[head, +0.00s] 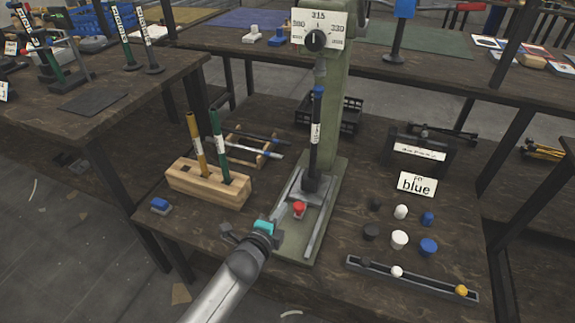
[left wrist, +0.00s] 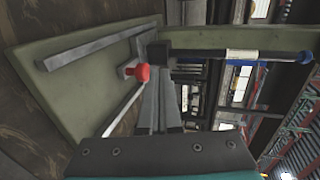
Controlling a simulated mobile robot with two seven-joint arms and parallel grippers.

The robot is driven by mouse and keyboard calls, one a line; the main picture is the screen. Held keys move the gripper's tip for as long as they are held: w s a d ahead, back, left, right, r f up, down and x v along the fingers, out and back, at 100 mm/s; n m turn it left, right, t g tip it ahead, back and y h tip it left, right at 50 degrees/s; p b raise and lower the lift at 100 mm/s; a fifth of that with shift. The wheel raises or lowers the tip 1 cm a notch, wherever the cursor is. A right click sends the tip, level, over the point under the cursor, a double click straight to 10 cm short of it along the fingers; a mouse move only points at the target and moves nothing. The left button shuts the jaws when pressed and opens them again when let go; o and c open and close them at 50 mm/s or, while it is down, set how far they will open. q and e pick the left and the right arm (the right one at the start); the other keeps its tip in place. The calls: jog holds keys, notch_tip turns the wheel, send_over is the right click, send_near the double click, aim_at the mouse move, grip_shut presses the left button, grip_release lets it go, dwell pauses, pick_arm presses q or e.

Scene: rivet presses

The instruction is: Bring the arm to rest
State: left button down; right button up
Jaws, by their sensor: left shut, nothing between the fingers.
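My left gripper (head: 262,228) is at the front left edge of the green press base, its arm coming up from the bottom. Its shut, empty fingers (left wrist: 170,95) show in the left wrist view, pointing towards the press. The press has a green column (head: 335,110), a dial plate (head: 318,28) reading 315 in the middle, and a green base (head: 290,240) with rails. A black upright tool (head: 316,140) with a blue tip stands on it. A red knob (head: 298,208) sits in front of the tool; it also shows in the left wrist view (left wrist: 142,73). My right gripper is not in view.
A wooden block (head: 205,187) holds yellow and green upright tools to the left. A small blue-topped piece (head: 160,205) lies near the left edge.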

pick_arm(q)
jog(key=shift+a, duration=0.1)
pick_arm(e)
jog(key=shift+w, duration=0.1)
